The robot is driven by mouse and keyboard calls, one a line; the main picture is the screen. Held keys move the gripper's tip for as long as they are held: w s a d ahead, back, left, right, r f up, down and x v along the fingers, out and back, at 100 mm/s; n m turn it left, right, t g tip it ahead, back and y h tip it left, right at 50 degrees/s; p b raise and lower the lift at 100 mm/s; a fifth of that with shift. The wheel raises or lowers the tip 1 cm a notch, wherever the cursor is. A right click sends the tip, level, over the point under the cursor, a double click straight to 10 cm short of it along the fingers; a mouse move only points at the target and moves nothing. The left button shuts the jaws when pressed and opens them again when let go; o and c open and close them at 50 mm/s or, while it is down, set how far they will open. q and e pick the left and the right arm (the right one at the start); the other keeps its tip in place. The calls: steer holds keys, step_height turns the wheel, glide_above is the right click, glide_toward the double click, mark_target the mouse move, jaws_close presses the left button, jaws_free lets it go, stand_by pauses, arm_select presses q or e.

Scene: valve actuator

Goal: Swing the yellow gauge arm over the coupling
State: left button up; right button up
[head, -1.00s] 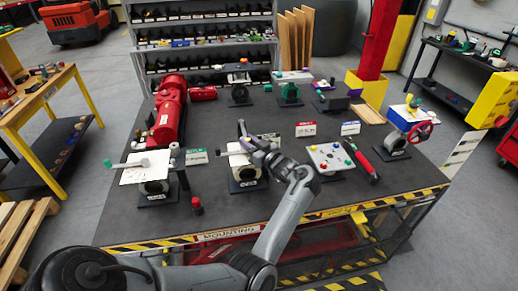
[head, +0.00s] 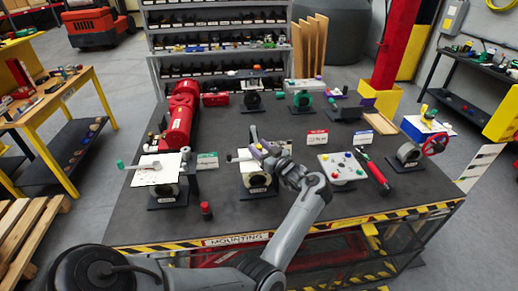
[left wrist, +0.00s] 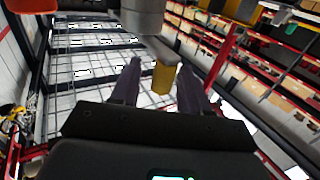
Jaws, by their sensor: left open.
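In the head view my left gripper (head: 260,150) is at the top of the middle front valve station (head: 257,181), which has a pale plate and a dark base. In the left wrist view the two dark fingers (left wrist: 158,88) are apart, with a yellow piece (left wrist: 162,78), which looks like the end of the gauge arm, between them. A grey bar joins the yellow piece to a grey cylinder (left wrist: 142,16) above. I cannot tell whether the fingers touch the yellow piece. In the head view my gripper hides the gauge arm, and I cannot make out the coupling. My right gripper is not in view.
A similar valve station (head: 164,187) stands at left, with a small red-topped item (head: 206,210) beside it. A panel with coloured knobs (head: 342,168) and a red-handled tool (head: 374,172) lie to the right. The dark table's left front is clear.

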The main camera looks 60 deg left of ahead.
arm_select(q)
steer(key=b+v, duration=0.1)
steer(key=v, duration=0.9)
steer(key=shift+d+b, duration=0.15)
steer(key=shift+b, duration=0.25)
steer(key=shift+f, duration=0.1)
